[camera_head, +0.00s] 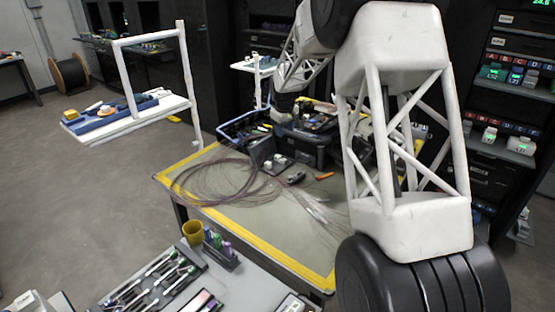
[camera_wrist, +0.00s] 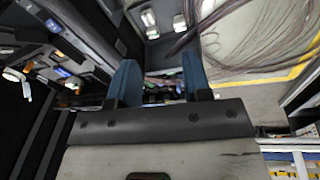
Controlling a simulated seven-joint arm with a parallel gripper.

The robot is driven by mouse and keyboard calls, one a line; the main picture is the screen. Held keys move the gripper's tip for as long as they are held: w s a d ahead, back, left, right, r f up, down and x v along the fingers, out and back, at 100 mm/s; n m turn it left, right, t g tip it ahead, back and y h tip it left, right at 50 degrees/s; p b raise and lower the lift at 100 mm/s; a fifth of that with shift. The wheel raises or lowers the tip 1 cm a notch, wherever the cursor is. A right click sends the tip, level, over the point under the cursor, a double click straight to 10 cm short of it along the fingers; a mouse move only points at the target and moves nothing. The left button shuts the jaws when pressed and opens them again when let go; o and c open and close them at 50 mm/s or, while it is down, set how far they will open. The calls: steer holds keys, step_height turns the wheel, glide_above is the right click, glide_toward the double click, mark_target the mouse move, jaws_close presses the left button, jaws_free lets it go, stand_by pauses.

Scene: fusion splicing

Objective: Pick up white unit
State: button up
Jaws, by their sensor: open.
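Several small white units could fit the name, and I cannot tell which one is meant. In the head view, one white unit (camera_head: 521,145) with a green light sits on the right-hand shelf, beside another white unit (camera_head: 489,134). Small white pieces (camera_head: 277,159) also sit at the black case on the table. The wrist view shows small white blocks (camera_wrist: 148,18) beyond the fingers, near the top. My gripper (camera_wrist: 160,80) has two blue fingers, apart, with no object visibly held between them. In the head view its fingers cannot be made out.
The yellow-edged table (camera_head: 235,215) carries coiled thin cables (camera_head: 222,180) and a black case (camera_head: 300,145). A tool tray (camera_head: 150,285) and a yellow cup (camera_head: 193,232) are in front. A white-framed stand (camera_head: 125,122) is at left. Dark shelving stands at right.

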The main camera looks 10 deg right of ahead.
steer(key=n, duration=0.2)
glide_above(278, 156)
steer(key=s, duration=0.1)
steer(key=f, duration=1.2)
steer(key=shift+s+a+f, duration=0.15)
steer(key=shift+a+f, duration=0.05)
steer(key=shift+f, duration=0.1)
steer(key=shift+w+f, duration=0.2)
steer(key=shift+f, duration=1.1)
steer(key=shift+w+d+f, duration=0.1)
steer(key=shift+w+f, duration=0.1)
steer(key=shift+f, duration=1.1)
steer(key=shift+w+d+f, duration=0.1)
steer(key=shift+w+f, duration=0.1)
steer(key=shift+f, duration=1.05)
steer(key=c, duration=0.7)
